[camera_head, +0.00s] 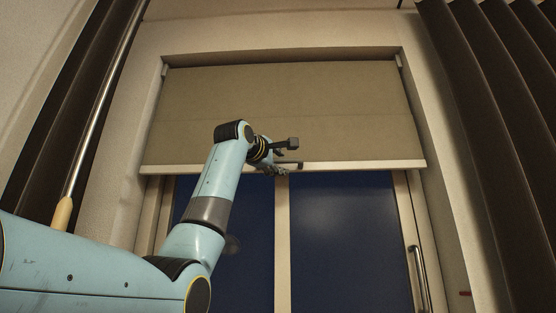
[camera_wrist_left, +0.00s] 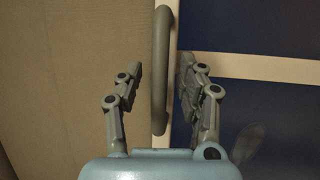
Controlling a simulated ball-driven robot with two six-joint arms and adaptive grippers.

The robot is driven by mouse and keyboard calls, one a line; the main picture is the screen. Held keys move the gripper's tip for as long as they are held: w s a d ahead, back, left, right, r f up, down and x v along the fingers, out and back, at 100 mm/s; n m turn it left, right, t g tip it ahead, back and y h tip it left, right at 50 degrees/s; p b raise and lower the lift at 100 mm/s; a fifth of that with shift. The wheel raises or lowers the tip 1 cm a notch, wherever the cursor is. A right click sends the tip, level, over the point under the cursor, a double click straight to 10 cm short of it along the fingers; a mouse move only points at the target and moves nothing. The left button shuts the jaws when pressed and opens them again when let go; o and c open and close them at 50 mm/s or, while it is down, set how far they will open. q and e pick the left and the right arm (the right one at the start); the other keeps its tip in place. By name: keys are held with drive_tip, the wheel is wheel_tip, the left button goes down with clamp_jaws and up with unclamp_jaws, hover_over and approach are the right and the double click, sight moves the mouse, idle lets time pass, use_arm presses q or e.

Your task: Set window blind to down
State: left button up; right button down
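The beige window blind (camera_head: 330,110) hangs over the upper part of the window, its pale bottom bar (camera_head: 370,165) above the dark blue panes. In the left wrist view the blind (camera_wrist_left: 60,80) fills the left side. A grey handle (camera_wrist_left: 161,75) on the bottom bar runs between the fingers of my left gripper (camera_wrist_left: 160,63). The fingers are open on either side of the handle, with gaps showing. In the head view my left gripper (camera_head: 288,157) is at the middle of the bar and partly hides the handle. My right gripper is in neither view.
Dark curtains (camera_head: 490,120) hang at the right and more (camera_head: 65,110) at the left. A metal rod with a wooden end (camera_head: 63,213) stands at the left. A door-like handle (camera_head: 419,275) is at the lower right of the window. The panes (camera_head: 340,240) below the bar are clear.

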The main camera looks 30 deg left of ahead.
use_arm(q)
clamp_jaws()
idle(0.3)
drive_tip(key=shift+f, duration=0.1)
